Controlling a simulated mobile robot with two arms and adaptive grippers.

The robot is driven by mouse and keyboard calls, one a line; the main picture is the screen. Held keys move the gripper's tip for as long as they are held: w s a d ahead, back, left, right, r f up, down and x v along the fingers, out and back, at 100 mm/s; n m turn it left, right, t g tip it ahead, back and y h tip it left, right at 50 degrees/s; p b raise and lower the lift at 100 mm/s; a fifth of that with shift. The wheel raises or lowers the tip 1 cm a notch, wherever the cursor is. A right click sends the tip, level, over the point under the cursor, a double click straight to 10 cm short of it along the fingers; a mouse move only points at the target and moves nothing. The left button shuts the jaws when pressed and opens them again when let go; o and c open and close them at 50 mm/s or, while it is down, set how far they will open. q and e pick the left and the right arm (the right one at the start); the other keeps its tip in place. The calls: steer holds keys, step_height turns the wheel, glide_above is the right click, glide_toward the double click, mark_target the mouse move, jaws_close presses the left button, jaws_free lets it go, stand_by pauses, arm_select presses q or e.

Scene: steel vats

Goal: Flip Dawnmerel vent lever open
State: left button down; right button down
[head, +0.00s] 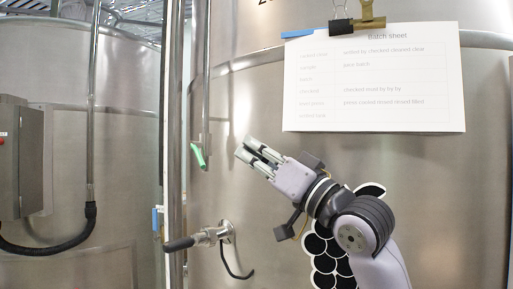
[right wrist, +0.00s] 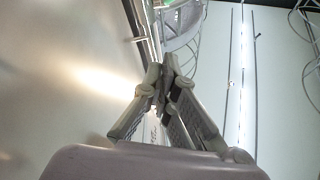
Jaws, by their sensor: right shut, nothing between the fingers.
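A small green lever (head: 198,153) hangs at the lower end of a thin vertical pipe on the front of the large steel vat (head: 270,200). It tilts slightly, with its lower end to the right. I cannot read a Dawnmerel name anywhere. My right gripper (head: 246,147) is shut and empty. Its fingertips point up and left and appear a short way right of the green lever, apart from it. In the right wrist view the shut fingers (right wrist: 165,72) meet with nothing visible between them. My left gripper is not in view.
A batch sheet (head: 375,85) hangs from a clip (head: 357,20) on the vat. A valve with a dark handle (head: 195,240) juts out below the lever. A vertical pipe (head: 174,120) stands left of the lever. Another vat (head: 110,130) with a grey box (head: 20,155) is farther left.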

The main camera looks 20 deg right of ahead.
mark_target(198, 156)
steer(key=w+a+p, duration=0.5)
steer(key=shift+w+a+f, duration=0.15)
steer(key=shift+w+a, duration=0.1)
steer(key=shift+w, duration=0.15)
steer(key=shift+s, duration=0.1)
